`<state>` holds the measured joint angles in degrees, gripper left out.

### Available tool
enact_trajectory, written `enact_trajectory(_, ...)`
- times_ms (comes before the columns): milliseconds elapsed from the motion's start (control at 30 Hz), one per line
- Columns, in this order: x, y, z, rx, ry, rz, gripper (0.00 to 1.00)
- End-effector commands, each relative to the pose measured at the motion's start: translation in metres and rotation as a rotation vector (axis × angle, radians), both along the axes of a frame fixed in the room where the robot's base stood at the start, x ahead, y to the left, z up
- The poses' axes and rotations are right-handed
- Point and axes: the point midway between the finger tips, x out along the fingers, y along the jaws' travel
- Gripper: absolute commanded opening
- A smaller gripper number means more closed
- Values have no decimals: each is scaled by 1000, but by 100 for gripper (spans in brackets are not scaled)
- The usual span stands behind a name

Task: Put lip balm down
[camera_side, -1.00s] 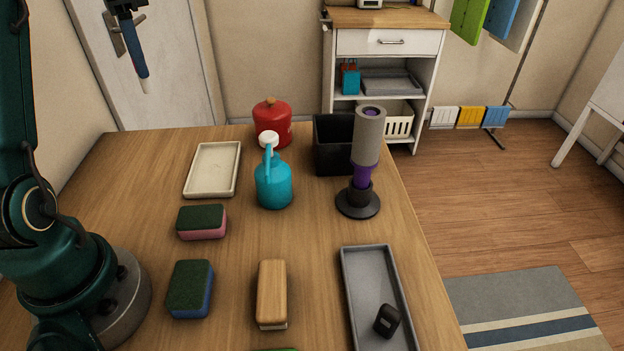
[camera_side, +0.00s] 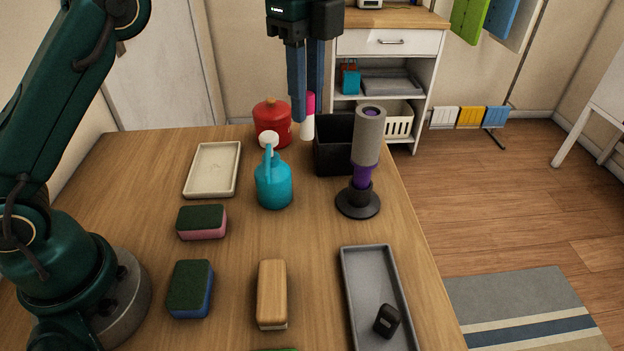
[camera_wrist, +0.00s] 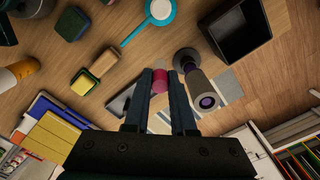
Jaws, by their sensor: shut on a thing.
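The lip balm (camera_side: 308,118) is a small tube with a magenta cap and a white body. My gripper (camera_side: 304,108) is shut on it, with the blue fingers around its magenta end and the white end hanging down. In the side view it appears between the red canister and the black bin, above the far part of the table; its exact height is hard to tell. The wrist view shows the pink lip balm (camera_wrist: 160,82) between the fingertips (camera_wrist: 160,88).
A red canister (camera_side: 272,122), black bin (camera_side: 334,160), teal watering can (camera_side: 273,185) and grey-purple cylinder on a dark base (camera_side: 368,140) stand nearby. A cream tray (camera_side: 212,188) lies left. A grey tray (camera_side: 362,275) holds a small black item. Sponges and a brush lie nearer.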

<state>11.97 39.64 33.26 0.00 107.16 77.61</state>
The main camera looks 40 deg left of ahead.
Motion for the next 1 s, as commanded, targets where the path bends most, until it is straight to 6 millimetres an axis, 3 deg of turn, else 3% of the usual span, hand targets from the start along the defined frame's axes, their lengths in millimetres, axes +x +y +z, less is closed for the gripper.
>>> enact_trajectory(200, -16, -44, 0, 0, -1, -177, 0)
enact_trajectory(833, -15, -41, -47, 0, 1, -164, 0)
enact_trajectory(1000, -18, -57, -60, 1, 2, -170, 0)
